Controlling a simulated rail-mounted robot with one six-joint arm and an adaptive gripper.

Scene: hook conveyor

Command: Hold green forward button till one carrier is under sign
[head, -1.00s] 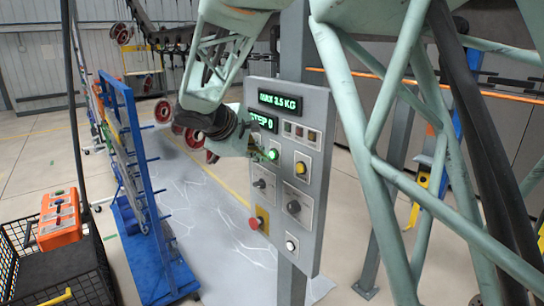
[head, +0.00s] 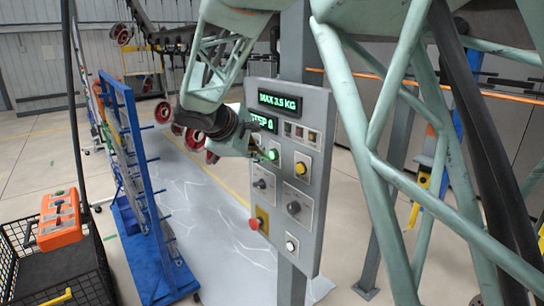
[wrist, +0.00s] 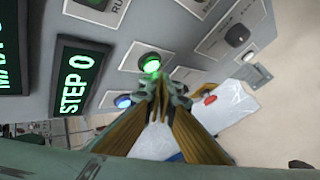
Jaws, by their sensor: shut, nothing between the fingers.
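A grey control panel (head: 317,130) shows green text "MAX 3.5 KG" and "STEP 0". Its green button (head: 273,154) is lit and also shows in the wrist view (wrist: 151,65). My gripper (wrist: 162,84) is shut and empty, with its fingertips right at the green button. I cannot tell whether they touch or press it. In the head view my gripper (head: 262,152) reaches the panel from the left. Red wheels (head: 163,111) hang beyond my arm; I cannot tell which belong to a carrier. No sign is clearly readable.
A yellow button (head: 301,168), dark knobs and a red emergency stop (head: 254,224) share the panel. A blue rack (head: 137,180) stands left. A blue-lit button (wrist: 122,101) is near my fingers.

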